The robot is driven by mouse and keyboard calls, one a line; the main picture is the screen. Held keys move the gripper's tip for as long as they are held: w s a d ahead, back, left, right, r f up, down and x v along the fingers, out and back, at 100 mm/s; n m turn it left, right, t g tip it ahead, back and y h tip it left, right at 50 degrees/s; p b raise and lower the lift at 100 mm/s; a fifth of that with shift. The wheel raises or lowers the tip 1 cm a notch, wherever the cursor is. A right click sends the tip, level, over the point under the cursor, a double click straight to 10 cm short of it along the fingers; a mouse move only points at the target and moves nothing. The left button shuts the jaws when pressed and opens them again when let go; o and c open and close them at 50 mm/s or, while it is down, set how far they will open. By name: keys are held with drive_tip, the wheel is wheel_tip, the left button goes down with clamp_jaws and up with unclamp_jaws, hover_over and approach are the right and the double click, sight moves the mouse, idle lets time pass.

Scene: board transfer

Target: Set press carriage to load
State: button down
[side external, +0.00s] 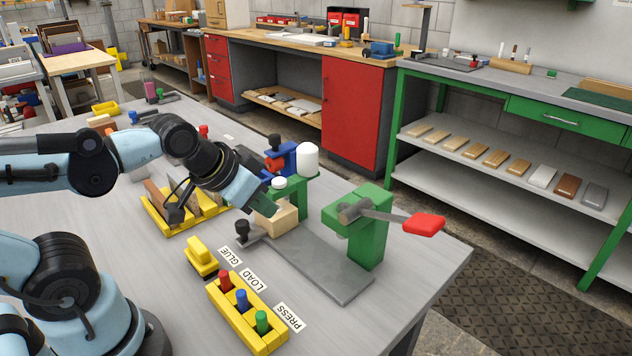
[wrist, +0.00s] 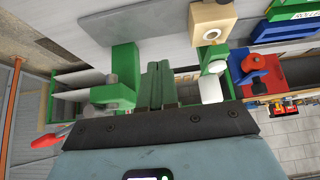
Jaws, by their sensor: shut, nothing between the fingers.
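A grey rail plate (side external: 325,268) lies on the table beside GLUE, LOAD and PRESS labels. A wooden block (side external: 283,218) sits at its far end near the GLUE label (side external: 230,256), under the green glue stand (side external: 303,195). A black knob (side external: 242,229) on a dark base stands beside the block, seemingly part of the carriage. The block also shows in the wrist view (wrist: 215,14). The LOAD label (side external: 253,279) is midway along. The green press (side external: 369,238) with a red-ended lever stands at the PRESS end. My gripper (side external: 258,203) is shut and empty, above and close to the block; its green fingers show in the wrist view (wrist: 160,85).
A yellow holder (side external: 239,326) with red, blue and green pegs stands in front of the rail. A yellow block (side external: 201,257) is left of it. A yellow tray (side external: 170,226) of boards lies under my arm. A blue and red device (side external: 284,158) and white bottle (side external: 308,160) stand behind.

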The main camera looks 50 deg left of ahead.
drive_tip(key=c, duration=1.5)
unclamp_jaws()
drive_tip(key=shift+a, duration=0.2)
drive_tip(key=o, duration=0.7)
drive_tip(key=a+g, duration=0.1)
drive_tip(key=a+r+n+g, duration=0.1)
drive_tip(key=a+g, duration=0.1)
drive_tip(key=shift+w+a+r+y, duration=0.2)
drive_tip(key=shift+w+a+y, duration=0.1)
drive_tip(key=shift+w, duration=0.05)
drive_tip(key=n+g, duration=0.2)
drive_tip(key=g, duration=0.2)
approach(241, 222)
drive_tip(key=shift+w+a+f, duration=0.1)
drive_tip(key=shift+f, duration=2.15)
drive_tip(key=shift+a+f, duration=0.1)
drive_tip(key=shift+f, duration=2.2)
drive_tip(key=shift+c, duration=0.4)
clamp_jaws()
